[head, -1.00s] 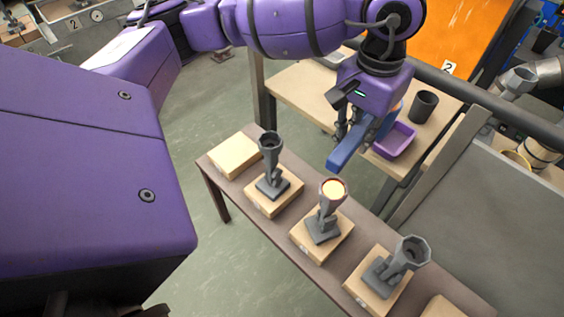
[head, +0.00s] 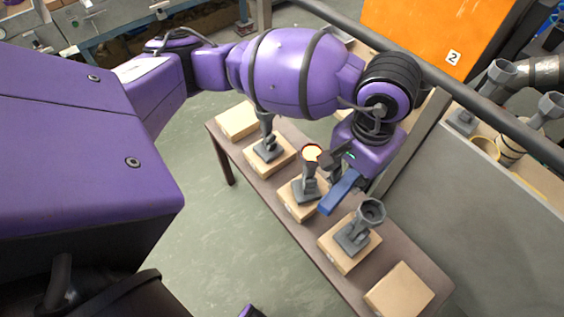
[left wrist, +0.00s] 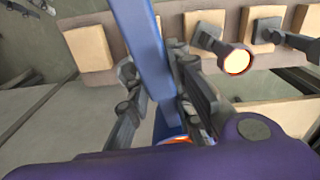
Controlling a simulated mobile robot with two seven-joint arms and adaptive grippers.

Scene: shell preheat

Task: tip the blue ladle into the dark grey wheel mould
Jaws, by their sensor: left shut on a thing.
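My left gripper (head: 338,172) is shut on the blue ladle (head: 340,194), a long blue bar, and holds it between the middle and front moulds. The ladle (left wrist: 143,45) also shows between the fingers (left wrist: 160,88) in the left wrist view. Three grey moulds stand upright on wooden blocks: a back one (head: 267,145), a middle one (head: 309,183) with a pale glowing fill in its cup, and a front one (head: 358,234) with an angular cup. I cannot tell which is the wheel mould. The ladle's contents are not visible. My right gripper is not in view.
The blocks stand in a row on a narrow brown table (head: 322,262). Empty blocks lie at its back end (head: 238,119) and front end (head: 399,291). A grey panel (head: 490,190) stands to the right.

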